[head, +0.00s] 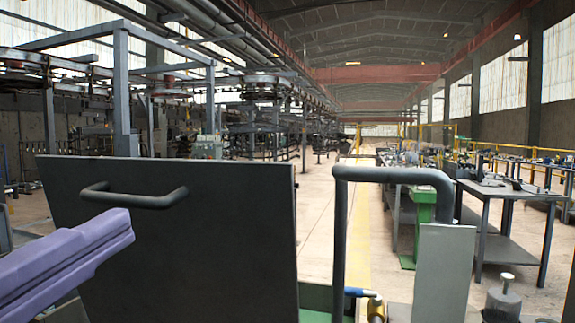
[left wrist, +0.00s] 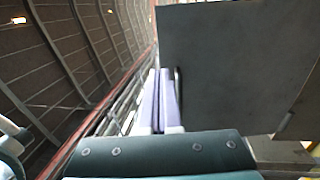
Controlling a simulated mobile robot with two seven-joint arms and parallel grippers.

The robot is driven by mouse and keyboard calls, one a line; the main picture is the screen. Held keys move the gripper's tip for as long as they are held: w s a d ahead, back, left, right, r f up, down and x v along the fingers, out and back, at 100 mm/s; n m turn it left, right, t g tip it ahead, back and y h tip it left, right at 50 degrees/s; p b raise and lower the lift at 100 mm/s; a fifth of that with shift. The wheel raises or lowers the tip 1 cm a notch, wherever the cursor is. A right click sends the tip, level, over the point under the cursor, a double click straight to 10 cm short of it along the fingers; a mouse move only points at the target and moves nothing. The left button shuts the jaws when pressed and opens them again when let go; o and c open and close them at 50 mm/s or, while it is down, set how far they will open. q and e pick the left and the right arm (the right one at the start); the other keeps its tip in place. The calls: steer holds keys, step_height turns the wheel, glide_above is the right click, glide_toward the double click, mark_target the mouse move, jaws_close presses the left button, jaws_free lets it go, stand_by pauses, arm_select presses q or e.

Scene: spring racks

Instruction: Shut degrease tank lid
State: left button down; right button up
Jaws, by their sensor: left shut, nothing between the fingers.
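The degrease tank lid (head: 215,240) is a dark grey flat panel standing raised, nearly upright, in the head view. A bar handle (head: 135,200) sits on its face near the upper left. My left gripper (head: 128,228) is shut and empty, its purple fingers in front of the lid just below the handle. In the left wrist view the shut fingers (left wrist: 159,85) lie close beside the handle (left wrist: 179,95) and the lid (left wrist: 235,70). I cannot tell whether they touch. Green parts (head: 315,297) show low at the lid's right; the tank opening is hidden. My right gripper is not in view.
A dark bent pipe (head: 390,174) rises just right of the lid, beside a grey upright plate (head: 443,270). A blue-handled valve (head: 360,293) is low between them. Work tables (head: 485,190) stand farther right. An open floor aisle (head: 315,220) runs behind.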

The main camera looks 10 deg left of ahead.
arm_select(q)
steer(key=w, duration=0.1)
steer(key=b, duration=0.6)
glide_toward(226, 165)
steer(key=w, duration=0.3)
steer(key=w+r+p, duration=0.1)
steer(key=w, duration=0.1)
steer(key=shift+w+d+r, duration=0.15)
steer(key=shift+w, duration=0.7)
